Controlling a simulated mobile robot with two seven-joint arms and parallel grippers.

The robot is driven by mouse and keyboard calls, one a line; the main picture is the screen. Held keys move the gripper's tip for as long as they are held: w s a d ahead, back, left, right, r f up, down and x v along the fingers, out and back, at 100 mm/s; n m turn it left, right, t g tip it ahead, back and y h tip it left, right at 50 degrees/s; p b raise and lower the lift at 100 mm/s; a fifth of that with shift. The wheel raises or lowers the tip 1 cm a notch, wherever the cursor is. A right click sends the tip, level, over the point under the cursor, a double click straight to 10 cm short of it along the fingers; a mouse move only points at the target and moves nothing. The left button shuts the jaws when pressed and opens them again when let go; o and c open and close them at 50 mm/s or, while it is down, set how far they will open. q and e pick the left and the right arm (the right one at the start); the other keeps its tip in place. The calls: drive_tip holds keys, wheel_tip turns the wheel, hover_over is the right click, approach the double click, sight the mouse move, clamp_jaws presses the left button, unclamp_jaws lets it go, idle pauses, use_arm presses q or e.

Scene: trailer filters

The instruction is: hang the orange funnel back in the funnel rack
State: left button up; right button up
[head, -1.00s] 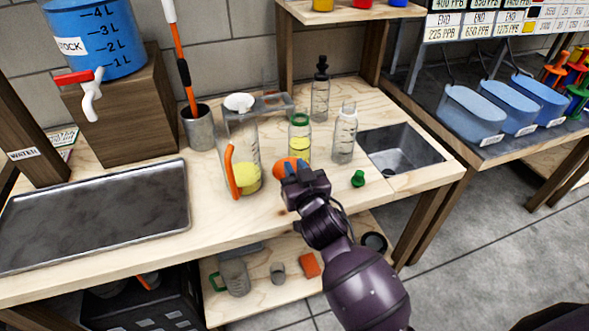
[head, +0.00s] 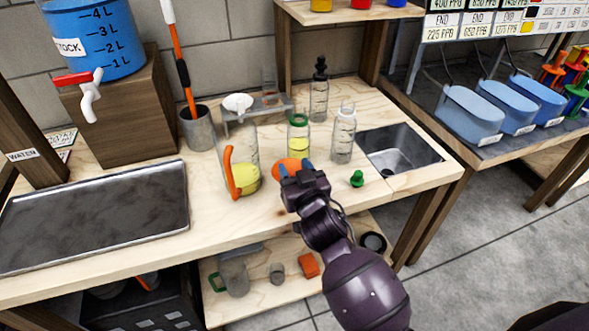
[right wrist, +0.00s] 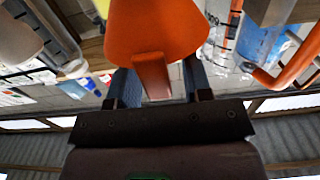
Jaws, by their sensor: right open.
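The orange funnel (head: 290,165) is partly hidden behind my right gripper (head: 297,171) near the front middle of the bench. In the right wrist view, the funnel (right wrist: 157,28) fills the top centre, and its flat tab reaches down between the two blue fingers of my right gripper (right wrist: 158,85). The fingers are open, one on each side of the tab. What the funnel rests on is hidden. The funnel rack (head: 272,106) is a grey stand behind the clear pitcher, with a white funnel (head: 237,103) in it. My left gripper is out of view.
A clear pitcher (head: 247,150) with an orange handle and yellow contents stands left of the gripper. A green-ringed bottle (head: 299,138), a clear bottle (head: 343,133) and a dark-topped bottle (head: 320,90) stand behind. A green stopper (head: 357,179) and sink (head: 400,150) lie right.

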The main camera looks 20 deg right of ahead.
drive_tip(key=s, duration=1.1)
drive_tip(key=shift+s+d+p, duration=0.2)
drive_tip(key=shift+s+p, duration=0.1)
drive_tip(key=shift+s, duration=0.05)
